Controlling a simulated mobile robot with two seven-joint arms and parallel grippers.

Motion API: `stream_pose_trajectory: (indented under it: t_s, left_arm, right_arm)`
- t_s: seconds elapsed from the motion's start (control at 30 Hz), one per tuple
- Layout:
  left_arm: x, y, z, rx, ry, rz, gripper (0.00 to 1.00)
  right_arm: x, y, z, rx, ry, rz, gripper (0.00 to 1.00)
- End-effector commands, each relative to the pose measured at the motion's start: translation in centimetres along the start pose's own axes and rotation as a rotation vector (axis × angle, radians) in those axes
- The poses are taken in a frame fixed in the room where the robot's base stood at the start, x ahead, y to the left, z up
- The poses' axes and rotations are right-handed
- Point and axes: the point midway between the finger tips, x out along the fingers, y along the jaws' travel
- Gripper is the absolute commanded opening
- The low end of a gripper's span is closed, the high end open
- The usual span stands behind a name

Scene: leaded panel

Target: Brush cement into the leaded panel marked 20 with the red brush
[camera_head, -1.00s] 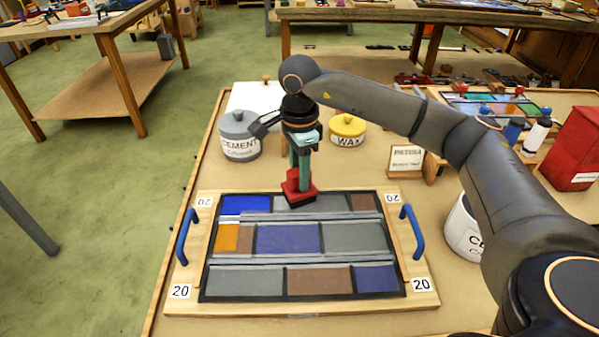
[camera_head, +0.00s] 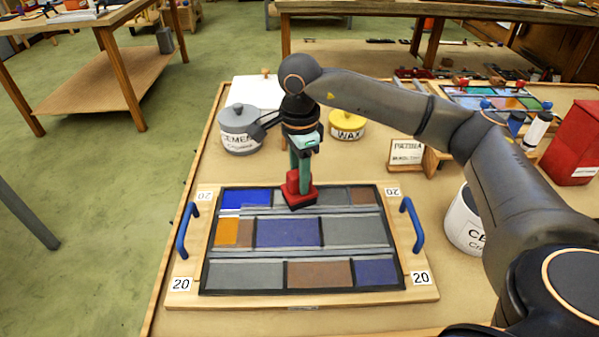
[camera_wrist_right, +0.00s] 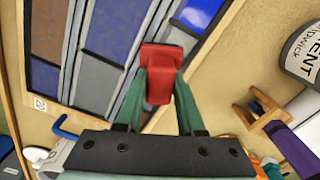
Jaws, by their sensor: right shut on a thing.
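The leaded panel marked 20 (camera_head: 287,233) lies flat in a wooden frame with blue handles, showing blue, grey, brown and orange panes. It also shows in the right wrist view (camera_wrist_right: 100,80). My right gripper (camera_head: 302,160) is shut on the red brush (camera_head: 299,190), above the panel's far edge. In the right wrist view the brush (camera_wrist_right: 160,75) sits between the green fingers. Its head is over the grey pane in the far row; whether the bristles touch is hard to tell. Grey strips lie along the lead lines. My left gripper is not in view.
A grey cement pot (camera_head: 240,130) and a yellow wax pot (camera_head: 347,126) stand behind the panel. A small sign (camera_head: 405,154), a white tub (camera_head: 465,222) and a red box (camera_head: 574,146) stand to the right. Open floor lies left of the bench.

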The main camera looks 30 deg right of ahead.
Motion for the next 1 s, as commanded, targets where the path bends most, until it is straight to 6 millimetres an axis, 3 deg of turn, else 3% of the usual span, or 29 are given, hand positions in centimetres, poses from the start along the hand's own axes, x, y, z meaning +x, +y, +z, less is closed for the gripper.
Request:
stream_pose_trajectory:
  t_s: [0.23, 0.57, 1.0]
  left_arm:
    - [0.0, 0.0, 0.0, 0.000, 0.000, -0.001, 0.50]
    - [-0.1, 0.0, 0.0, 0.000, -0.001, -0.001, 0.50]
    - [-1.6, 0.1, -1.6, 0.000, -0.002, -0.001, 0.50]
  right_arm:
    - [0.1, 1.5, 0.6, -0.003, 0.001, 0.004, 0.00]
    - [0.0, 1.6, 0.6, -0.001, 0.001, 0.004, 0.00]
    - [-3.4, 1.5, 0.6, -0.001, 0.000, 0.001, 0.00]
